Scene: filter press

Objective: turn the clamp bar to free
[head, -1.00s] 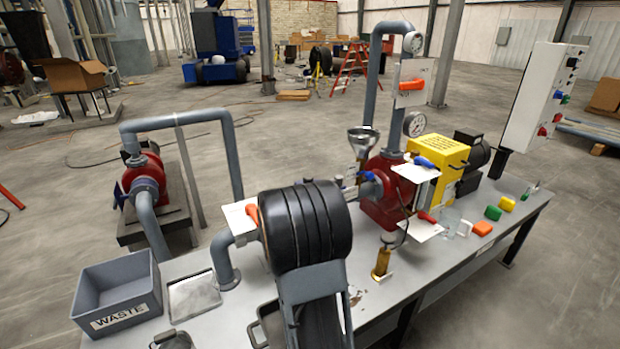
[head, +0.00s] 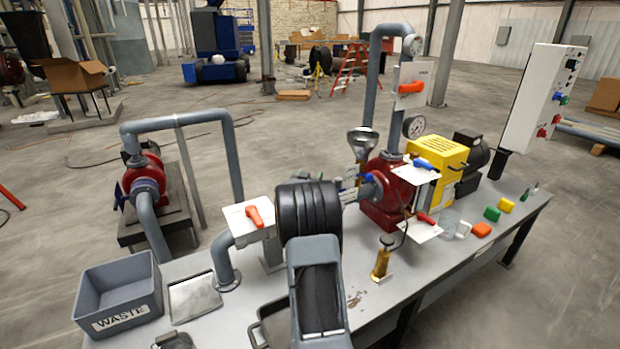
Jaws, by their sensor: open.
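My arm's black ringed joint and grey link stand in the middle of the head view, over the bench. My gripper is not visible; the arm hides whatever is beyond it. I cannot make out a clamp bar for certain. A red round housing (head: 385,195) stands on the bench right of my arm, with pipes and a gauge (head: 413,127) on it. A blue handle (head: 424,163) and a red handle (head: 427,219) sit by white plates on its right. An orange handle (head: 254,215) sits on a white plate left of my arm.
A grey WASTE bin (head: 119,297) and a shallow metal tray (head: 192,297) are at the bench's left. A brass cylinder (head: 382,260) stands right of my arm. A yellow box (head: 437,160) and several coloured blocks are farther right. A tall grey pipe rises behind the housing.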

